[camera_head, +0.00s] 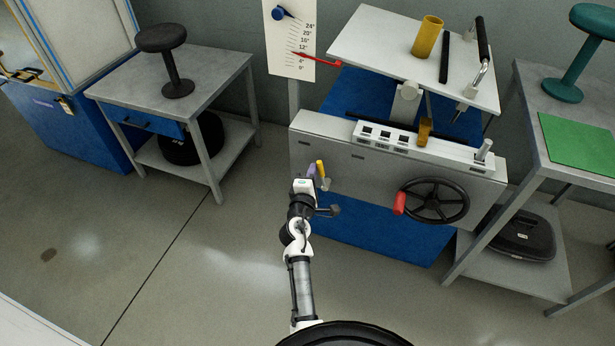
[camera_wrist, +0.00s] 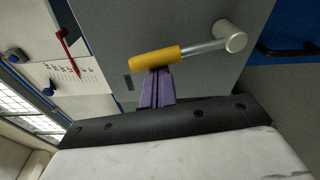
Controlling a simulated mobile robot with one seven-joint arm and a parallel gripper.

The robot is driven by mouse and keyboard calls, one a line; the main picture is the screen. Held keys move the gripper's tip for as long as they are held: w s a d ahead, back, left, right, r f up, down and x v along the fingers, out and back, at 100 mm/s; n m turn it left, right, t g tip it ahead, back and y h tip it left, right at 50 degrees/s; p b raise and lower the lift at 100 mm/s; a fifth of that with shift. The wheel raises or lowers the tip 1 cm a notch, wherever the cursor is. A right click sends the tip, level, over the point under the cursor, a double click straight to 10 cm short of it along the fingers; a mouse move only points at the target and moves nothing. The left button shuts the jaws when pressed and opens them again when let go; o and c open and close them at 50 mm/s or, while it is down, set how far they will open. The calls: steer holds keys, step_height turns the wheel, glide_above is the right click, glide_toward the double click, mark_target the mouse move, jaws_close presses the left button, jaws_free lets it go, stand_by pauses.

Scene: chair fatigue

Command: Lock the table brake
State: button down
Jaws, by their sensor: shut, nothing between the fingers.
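The brake lever has a yellow grip (camera_head: 321,168) and a metal shaft, and sits on the grey front panel of the machine at its left end. In the wrist view the yellow grip (camera_wrist: 155,58) lies across the picture, and its shaft runs right to a round metal pivot (camera_wrist: 231,36). My gripper (camera_head: 311,170) is beside the grip, just left of it in the head view. In the wrist view my gripper's purple fingers (camera_wrist: 156,76) are shut and empty, with their tips right at the grip's near side. I cannot tell whether they touch it.
The machine carries a tilted white table (camera_head: 385,40), a switch row (camera_head: 388,140) and a black handwheel (camera_head: 437,201) with a red knob. A red pointer (camera_head: 312,58) sits on the angle scale. Grey side tables stand left (camera_head: 210,75) and right (camera_head: 555,90). Floor left of my arm is clear.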

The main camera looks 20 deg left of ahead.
steer(key=d+m+b, duration=0.2)
steer(key=m+b, duration=0.1)
steer(key=shift+d+r+m, duration=0.1)
steer(key=shift+d+m, duration=0.2)
steer(key=shift+d, duration=0.1)
steer(key=d+m+b, duration=0.2)
steer(key=m, duration=0.1)
steer(key=shift+s+r+t, duration=0.1)
steer(key=shift+t, duration=0.3)
steer(key=shift+d, duration=0.5)
steer(key=shift+d, duration=0.1)
